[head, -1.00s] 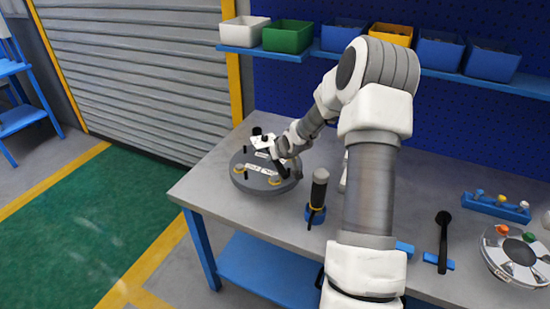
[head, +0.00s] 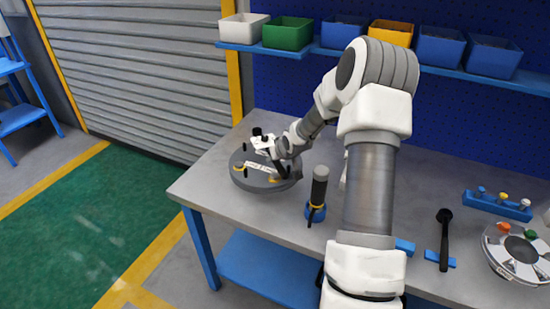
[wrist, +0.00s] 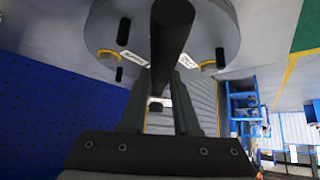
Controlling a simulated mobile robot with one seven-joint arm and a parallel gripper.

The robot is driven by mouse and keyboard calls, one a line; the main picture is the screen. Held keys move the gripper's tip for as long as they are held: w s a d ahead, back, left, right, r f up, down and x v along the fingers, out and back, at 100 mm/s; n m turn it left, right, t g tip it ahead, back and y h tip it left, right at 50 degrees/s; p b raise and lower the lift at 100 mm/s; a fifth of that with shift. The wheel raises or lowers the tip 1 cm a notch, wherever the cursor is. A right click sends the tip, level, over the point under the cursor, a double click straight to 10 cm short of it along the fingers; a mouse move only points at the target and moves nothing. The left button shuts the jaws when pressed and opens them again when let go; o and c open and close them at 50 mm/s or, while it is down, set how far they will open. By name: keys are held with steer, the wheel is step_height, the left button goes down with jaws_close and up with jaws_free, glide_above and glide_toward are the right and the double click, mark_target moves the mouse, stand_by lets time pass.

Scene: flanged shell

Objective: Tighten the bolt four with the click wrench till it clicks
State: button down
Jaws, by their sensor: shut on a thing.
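The flanged shell (head: 240,181) is a round grey disc lying flat at the left of the bench, with white labels, black studs and yellow-ringed bolts. One bolt (head: 238,165) is at its left. The wrist view shows two bolts, one at the left (wrist: 107,57) and one at the right (wrist: 208,67). I cannot read which is bolt four. My gripper (wrist: 158,100) is over the shell, shut on a dark rod-like tool (wrist: 172,40), apparently the click wrench. The rod crosses in front of the shell; its working end and any contact with a bolt are hidden.
An upright black-handled tool (head: 319,188) stands in a blue ring right of the shell. Farther right are a black tool (head: 444,235) in a blue holder, a blue rack (head: 495,206) and a round tray (head: 515,255). Bins line the shelf (head: 300,51) behind. The bench's front-left corner is clear.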

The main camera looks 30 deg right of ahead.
steer(key=shift+w+f+b, duration=0.1)
steer(key=shift+f+b, duration=0.45)
steer(key=shift+f, duration=0.05)
steer(key=shift+a+f+m+b, duration=0.4)
steer(key=shift+a+b, duration=0.25)
steer(key=shift+b, duration=1.15)
steer(key=shift+w+a+m+h+b, duration=0.1)
steer(key=shift+a+m+h+b, duration=0.55)
steer(key=shift+b, duration=1.5)
steer(key=shift+w+a+r+m+h+b, duration=0.1)
steer(key=shift+w+a+m+h+b, duration=0.15)
steer(key=shift+a+b, duration=0.85)
steer(key=shift+w+d+b, duration=0.15)
steer(key=shift+b, duration=0.85)
steer(key=shift+w+a+m+h+b, duration=0.25)
steer(key=shift+a+m+b, duration=0.35)
steer(key=shift+b, duration=0.55)
